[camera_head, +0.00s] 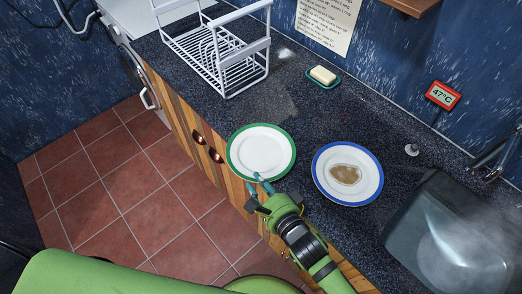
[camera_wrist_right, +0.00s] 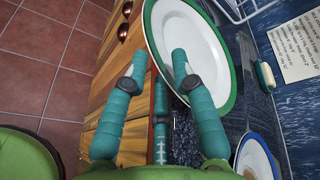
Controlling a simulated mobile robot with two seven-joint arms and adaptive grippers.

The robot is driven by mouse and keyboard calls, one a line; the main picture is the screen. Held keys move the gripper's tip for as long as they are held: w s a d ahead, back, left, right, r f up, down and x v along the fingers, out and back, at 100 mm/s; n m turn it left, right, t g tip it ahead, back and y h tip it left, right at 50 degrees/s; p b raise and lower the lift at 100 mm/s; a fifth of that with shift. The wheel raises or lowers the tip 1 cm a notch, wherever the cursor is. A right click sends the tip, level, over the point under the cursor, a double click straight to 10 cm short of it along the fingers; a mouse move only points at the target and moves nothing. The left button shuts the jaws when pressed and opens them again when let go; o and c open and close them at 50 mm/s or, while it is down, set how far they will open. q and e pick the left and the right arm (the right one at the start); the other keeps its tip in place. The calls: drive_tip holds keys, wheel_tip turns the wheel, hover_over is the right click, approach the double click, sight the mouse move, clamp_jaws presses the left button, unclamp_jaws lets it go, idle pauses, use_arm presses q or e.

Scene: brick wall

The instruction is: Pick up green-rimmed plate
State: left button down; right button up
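The green-rimmed plate (camera_head: 261,151) is white and looks empty. It lies at the front edge of the dark counter, its near rim seeming to overhang the edge. My right gripper (camera_head: 261,181) is at the plate's near rim. In the right wrist view, the two teal fingers of the right gripper (camera_wrist_right: 158,62) are apart. One finger overlaps the face of the green-rimmed plate (camera_wrist_right: 187,30), and the other is just outside its rim. I cannot tell whether either finger touches it. My left gripper is not in view.
A blue-rimmed plate (camera_head: 347,174) with a brown stain lies to the right. Beyond it is a steaming sink (camera_head: 405,215). A white dish rack (camera_head: 222,62) stands at the back left, and soap (camera_head: 323,75) sits on a dish. The counter (camera_head: 300,118) between them is clear.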

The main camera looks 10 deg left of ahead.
sight(250, 173)
drive_tip(key=shift+x, duration=2.7)
drive_tip(key=shift+s+r, duration=0.1)
clamp_jaws()
